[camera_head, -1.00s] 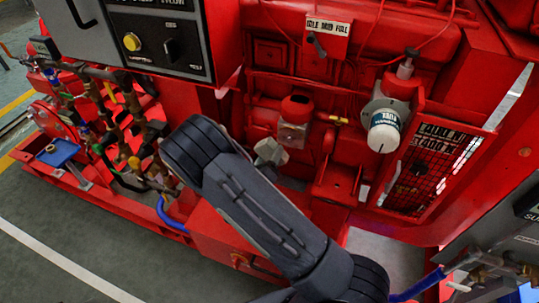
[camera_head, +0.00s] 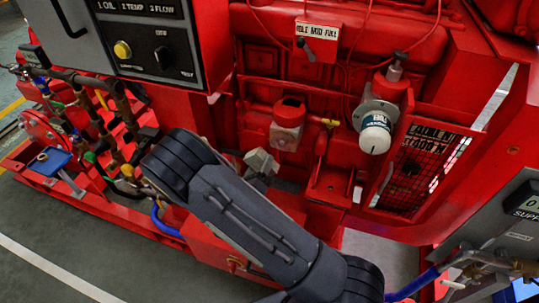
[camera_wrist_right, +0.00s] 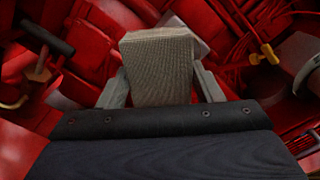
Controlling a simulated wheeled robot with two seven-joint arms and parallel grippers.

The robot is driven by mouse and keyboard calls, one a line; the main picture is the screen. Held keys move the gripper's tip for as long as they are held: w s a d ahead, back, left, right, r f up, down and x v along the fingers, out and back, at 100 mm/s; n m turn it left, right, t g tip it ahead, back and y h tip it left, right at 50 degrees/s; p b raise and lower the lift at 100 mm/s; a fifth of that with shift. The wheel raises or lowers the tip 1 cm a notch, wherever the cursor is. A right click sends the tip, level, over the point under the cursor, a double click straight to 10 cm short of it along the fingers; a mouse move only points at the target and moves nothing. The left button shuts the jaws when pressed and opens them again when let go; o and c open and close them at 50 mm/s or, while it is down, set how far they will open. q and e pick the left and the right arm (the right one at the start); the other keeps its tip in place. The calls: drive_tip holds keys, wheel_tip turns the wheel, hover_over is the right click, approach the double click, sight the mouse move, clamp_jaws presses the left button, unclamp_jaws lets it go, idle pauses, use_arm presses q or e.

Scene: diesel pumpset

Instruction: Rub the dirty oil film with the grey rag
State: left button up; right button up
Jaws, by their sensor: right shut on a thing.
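The grey rag (camera_wrist_right: 158,65) is a folded, woven, block-like pad between the two pale fingers of my right gripper (camera_wrist_right: 161,88) in the right wrist view. In the head view my right gripper (camera_head: 257,172) is beyond my dark forearm, with the rag (camera_head: 262,161) at its tip. It is below and left of a small unit with a red cap, in front of the red engine. I cannot make out the dirty oil film in either view; the rag or my arm may hide it. My left gripper is not in view.
The red engine (camera_head: 300,75) fills the middle. A white filter (camera_head: 375,134) and a red mesh guard (camera_head: 415,170) are to the right. A grey control panel (camera_head: 150,45) is at upper left, with pipes and valves (camera_head: 105,115) below. Open floor (camera_head: 60,245) lies at lower left.

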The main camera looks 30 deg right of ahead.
sight(272, 138)
drive_tip(key=shift+x, duration=3.4)
drive_tip(key=shift+x, duration=1)
drive_tip(key=shift+r+p, duration=0.1)
drive_tip(key=shift+p, duration=0.2)
drive_tip(key=shift+s+d+p, duration=0.35)
drive_tip(key=shift+s+d, duration=0.65)
drive_tip(key=shift+s, duration=0.3)
drive_tip(key=shift+s+d+p, duration=0.35)
drive_tip(key=shift+s+d, duration=0.85)
drive_tip(key=shift+s, duration=0.05)
drive_tip(key=shift+w+a+r+p, duration=0.1)
drive_tip(key=shift+w+a+p, duration=0.1)
drive_tip(key=shift+w+a, duration=0.6)
drive_tip(key=shift+w+a+p, duration=0.15)
drive_tip(key=shift+w+a, duration=0.4)
drive_tip(key=shift+w, duration=0.3)
drive_tip(key=shift+w+a, duration=0.95)
drive_tip(key=shift+w, duration=0.1)
